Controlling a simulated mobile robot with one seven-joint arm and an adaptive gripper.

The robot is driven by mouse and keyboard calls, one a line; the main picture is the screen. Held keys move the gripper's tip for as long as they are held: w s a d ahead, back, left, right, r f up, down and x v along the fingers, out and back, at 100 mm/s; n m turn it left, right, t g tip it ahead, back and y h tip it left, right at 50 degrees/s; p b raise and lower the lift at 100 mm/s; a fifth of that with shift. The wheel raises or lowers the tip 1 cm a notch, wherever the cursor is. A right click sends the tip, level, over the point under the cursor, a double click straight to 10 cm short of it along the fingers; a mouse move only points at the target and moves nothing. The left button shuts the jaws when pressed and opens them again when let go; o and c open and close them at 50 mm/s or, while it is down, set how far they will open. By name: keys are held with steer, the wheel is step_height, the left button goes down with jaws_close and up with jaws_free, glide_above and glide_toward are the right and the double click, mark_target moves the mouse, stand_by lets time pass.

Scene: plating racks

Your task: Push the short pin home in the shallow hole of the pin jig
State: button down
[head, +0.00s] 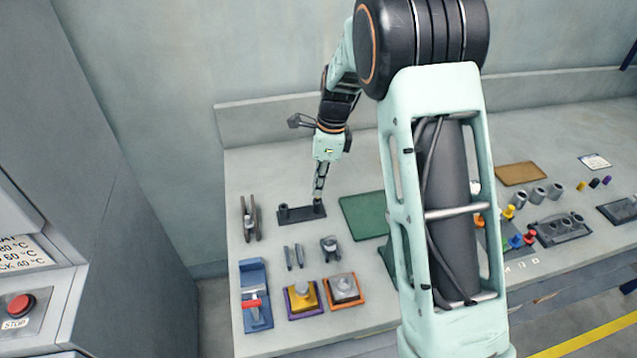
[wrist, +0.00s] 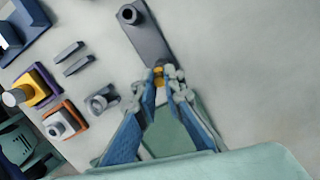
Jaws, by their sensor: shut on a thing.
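The pin jig (head: 301,214) is a dark flat plate on the bench, left of the green mat. It also shows in the wrist view (wrist: 148,38). A raised round boss with an open hole stands at its far end in the wrist view (wrist: 133,13). My gripper (head: 318,199) points down at the jig's right end. In the wrist view my gripper (wrist: 159,78) is shut on a small orange-yellow pin (wrist: 158,70) at the jig's near end. The fingertips hide most of the pin and what is under it. I cannot tell how deep it sits.
A green mat (head: 362,216) lies right of the jig. Two dark bars (head: 294,257), a grey clamp-like part (head: 330,248), a yellow block (head: 302,296) and an orange-edged block (head: 343,289) stand in front. A blue fixture (head: 255,293) is front left.

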steer(key=shift+f+b, duration=0.6)
steer(key=shift+f, duration=0.6)
steer(key=c, duration=2)
jaws_free()
steer(key=shift+o, duration=0.2)
step_height(320, 180, up, 12)
steer(key=d, duration=0.1)
steer(key=shift+d, duration=0.4)
steer(key=shift+s+f, duration=0.1)
